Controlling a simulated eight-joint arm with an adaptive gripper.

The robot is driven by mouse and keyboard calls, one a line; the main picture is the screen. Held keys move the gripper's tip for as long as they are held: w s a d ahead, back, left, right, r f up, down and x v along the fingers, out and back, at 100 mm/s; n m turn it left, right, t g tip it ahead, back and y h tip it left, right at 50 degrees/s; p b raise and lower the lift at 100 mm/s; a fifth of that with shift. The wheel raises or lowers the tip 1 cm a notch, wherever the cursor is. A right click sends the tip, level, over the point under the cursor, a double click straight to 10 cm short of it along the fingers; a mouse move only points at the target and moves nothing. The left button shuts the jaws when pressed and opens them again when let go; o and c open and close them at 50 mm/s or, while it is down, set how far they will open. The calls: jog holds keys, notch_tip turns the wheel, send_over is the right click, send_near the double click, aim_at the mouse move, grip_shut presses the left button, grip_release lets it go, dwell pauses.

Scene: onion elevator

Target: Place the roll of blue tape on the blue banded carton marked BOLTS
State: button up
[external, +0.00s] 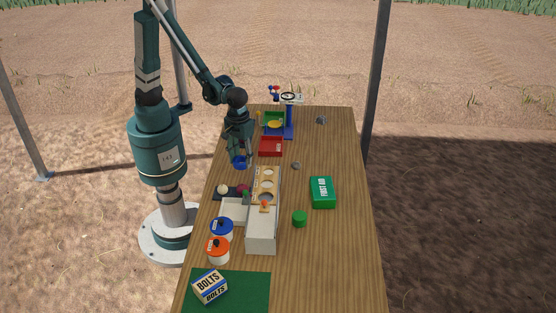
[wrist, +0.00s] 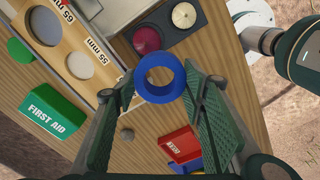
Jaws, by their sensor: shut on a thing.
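The roll of blue tape (external: 239,163) is held low at the tip of my gripper (external: 239,154), over the left part of the table. In the wrist view the roll (wrist: 159,94) is a blue ring between the two green-padded fingers of my gripper (wrist: 162,86), with its hole facing the camera. My gripper is shut on it. The carton marked BOLTS (external: 210,287), white with blue bands and dark lettering, sits on a green mat (external: 245,290) at the near left end of the table, well away from my gripper. The carton is not in the wrist view.
A wooden gauge board with round holes (external: 268,171) and a pale box (external: 261,231) stand between tape and carton. Nearby are a blue-lidded jar (external: 221,228), an orange-lidded jar (external: 217,249) and a dark tray (external: 232,193). A green FIRST AID box (external: 323,192) lies right; the table's right side is mostly clear.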

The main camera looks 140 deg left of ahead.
jog(key=w+d+r+p, duration=0.2)
jog(key=w+d, duration=0.5)
jog(key=w, duration=0.4)
jog(key=r+p, duration=0.1)
jog(key=p, duration=0.3)
send_over(209, 281)
jog(key=shift+a+r, duration=0.1)
jog(key=shift+f, duration=3.1)
jog(key=shift+f, duration=1.9)
